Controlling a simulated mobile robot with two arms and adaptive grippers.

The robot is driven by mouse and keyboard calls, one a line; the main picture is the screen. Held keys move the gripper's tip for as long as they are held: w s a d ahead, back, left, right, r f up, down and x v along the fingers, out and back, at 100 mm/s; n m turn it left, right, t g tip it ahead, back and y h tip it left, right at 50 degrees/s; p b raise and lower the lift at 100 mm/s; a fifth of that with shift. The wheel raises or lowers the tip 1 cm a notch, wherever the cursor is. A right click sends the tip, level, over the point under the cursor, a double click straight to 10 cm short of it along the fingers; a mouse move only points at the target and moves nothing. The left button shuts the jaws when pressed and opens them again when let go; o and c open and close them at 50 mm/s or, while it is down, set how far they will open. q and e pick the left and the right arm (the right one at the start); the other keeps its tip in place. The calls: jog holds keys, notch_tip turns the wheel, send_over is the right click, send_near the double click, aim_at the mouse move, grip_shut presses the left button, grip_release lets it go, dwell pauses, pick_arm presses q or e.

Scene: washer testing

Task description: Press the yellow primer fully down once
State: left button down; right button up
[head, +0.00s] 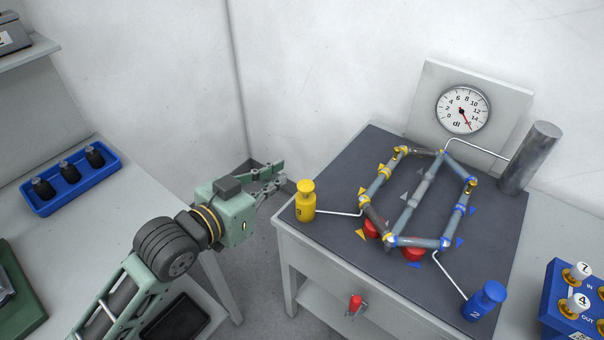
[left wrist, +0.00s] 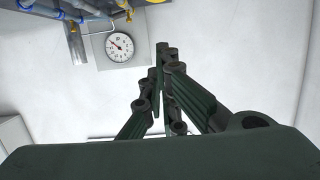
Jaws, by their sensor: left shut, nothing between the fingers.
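The yellow primer (head: 305,203) is a small upright cylinder with a wider knob on a narrower neck. It stands at the near left corner of the dark-topped test table, joined by a thin white tube to the pipe loop. Its knob stands clear above its body. My left gripper (head: 279,176) is shut and empty, just behind and left of the primer, with a visible gap in the picture. The shut fingers also show in the left wrist view (left wrist: 162,75), where I cannot make out the primer. My right gripper is not in view.
The test table (head: 400,148) carries a pipe loop (head: 415,190), red knobs, a blue primer (head: 485,299) and a grey cylinder (head: 530,158). A dial gauge (head: 463,109) stands behind. A blue tray (head: 50,205) with dark bottles is at left; a blue valve box (head: 565,308) is at right.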

pick_arm(q)
jog(key=shift+w+f, duration=0.1)
jog(key=shift+w, duration=0.15)
jog(key=p, duration=0.3)
send_over(303, 189)
notch_tip(303, 189, down, 5)
jog(key=shift+f, duration=0.7)
